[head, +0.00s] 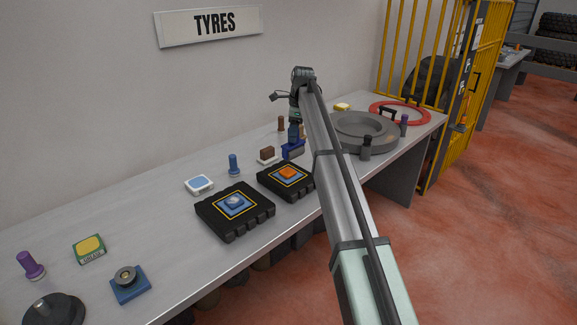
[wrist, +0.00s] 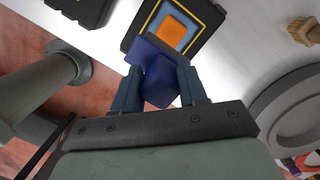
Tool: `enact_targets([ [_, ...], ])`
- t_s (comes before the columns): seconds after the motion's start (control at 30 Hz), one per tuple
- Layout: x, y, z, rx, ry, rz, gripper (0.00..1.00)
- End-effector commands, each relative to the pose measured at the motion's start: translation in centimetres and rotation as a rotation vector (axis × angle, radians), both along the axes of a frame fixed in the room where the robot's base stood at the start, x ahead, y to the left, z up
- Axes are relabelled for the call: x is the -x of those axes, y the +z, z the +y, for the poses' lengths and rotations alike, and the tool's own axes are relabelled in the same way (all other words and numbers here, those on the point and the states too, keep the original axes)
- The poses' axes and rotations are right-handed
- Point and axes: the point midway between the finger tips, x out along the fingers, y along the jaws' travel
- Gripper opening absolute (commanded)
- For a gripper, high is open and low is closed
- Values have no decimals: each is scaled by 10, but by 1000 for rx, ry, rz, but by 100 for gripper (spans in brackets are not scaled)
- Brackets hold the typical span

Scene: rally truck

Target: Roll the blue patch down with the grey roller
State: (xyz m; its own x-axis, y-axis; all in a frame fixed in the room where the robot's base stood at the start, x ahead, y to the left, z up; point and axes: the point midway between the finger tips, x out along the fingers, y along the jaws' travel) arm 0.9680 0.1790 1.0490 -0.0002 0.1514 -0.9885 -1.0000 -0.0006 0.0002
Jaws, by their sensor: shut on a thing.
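My gripper (wrist: 160,92) is shut on a dark blue, block-like thing (wrist: 157,70). In the head view the held blue thing (head: 293,151) is behind and right of the blue patch, close to the bench top. My fingers hide part of it. I cannot tell whether it belongs to the grey roller, and no grey roller shows clearly elsewhere.
A second black block with an orange patch (head: 288,173) lies between the blue patch and my gripper. A grey wheel (head: 347,139) is at right.

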Motion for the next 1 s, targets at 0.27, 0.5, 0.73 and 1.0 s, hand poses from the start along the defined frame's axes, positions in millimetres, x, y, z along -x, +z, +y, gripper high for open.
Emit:
enact_targets([
  [0.27, 0, 1, 0, 0, 0, -1, 0],
  [0.5, 0, 1, 2, 0, 2, 0, 0],
  [0.73, 9, 3, 43, -1, 46, -1, 0],
  [1.0, 47, 19, 137, -1, 155, -1, 0],
])
